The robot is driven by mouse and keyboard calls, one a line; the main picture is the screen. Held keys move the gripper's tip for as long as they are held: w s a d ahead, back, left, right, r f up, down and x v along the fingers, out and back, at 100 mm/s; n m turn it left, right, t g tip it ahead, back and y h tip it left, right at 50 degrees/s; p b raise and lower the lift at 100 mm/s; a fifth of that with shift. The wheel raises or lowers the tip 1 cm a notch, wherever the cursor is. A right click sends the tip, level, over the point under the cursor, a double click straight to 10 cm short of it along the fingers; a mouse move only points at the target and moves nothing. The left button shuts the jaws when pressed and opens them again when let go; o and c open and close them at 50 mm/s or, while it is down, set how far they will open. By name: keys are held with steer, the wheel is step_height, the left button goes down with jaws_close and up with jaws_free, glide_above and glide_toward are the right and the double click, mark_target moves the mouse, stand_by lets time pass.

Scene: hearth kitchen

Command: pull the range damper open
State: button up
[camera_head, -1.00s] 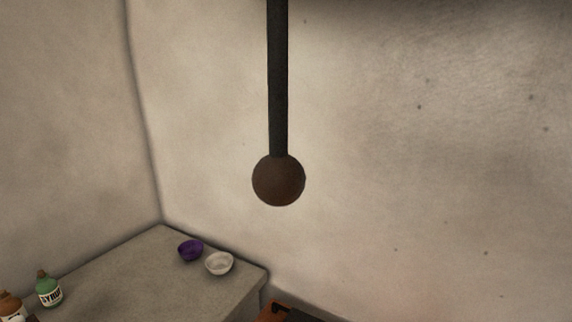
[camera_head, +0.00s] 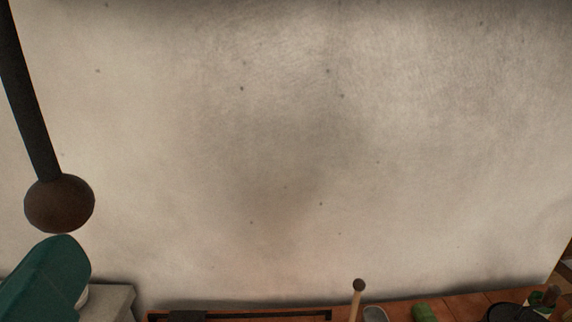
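A dark straight rod (camera_head: 27,100) comes down from the top left of the head view. A brown ball (camera_head: 59,203) is at its lower end. I cannot tell from this view whether it is the damper pull, and no other damper part shows clearly. A teal rounded part of my arm (camera_head: 45,280) is at the lower left, just below the ball in the picture. I cannot tell whether they touch. My gripper is out of view.
A pale plaster wall (camera_head: 300,150) fills most of the view. Along the bottom is a red-brown surface (camera_head: 460,308) with a thin round-headed stick (camera_head: 357,293), a green item (camera_head: 423,312) and a dark round item (camera_head: 510,311). A pale block corner (camera_head: 108,299) shows at lower left.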

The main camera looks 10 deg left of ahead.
mark_target(76, 192)
steer(key=p+x, duration=0.2)
steer(key=x, duration=0.9)
steer(key=shift+f+p, duration=0.1)
steer(key=shift+p, duration=0.2)
jaws_close()
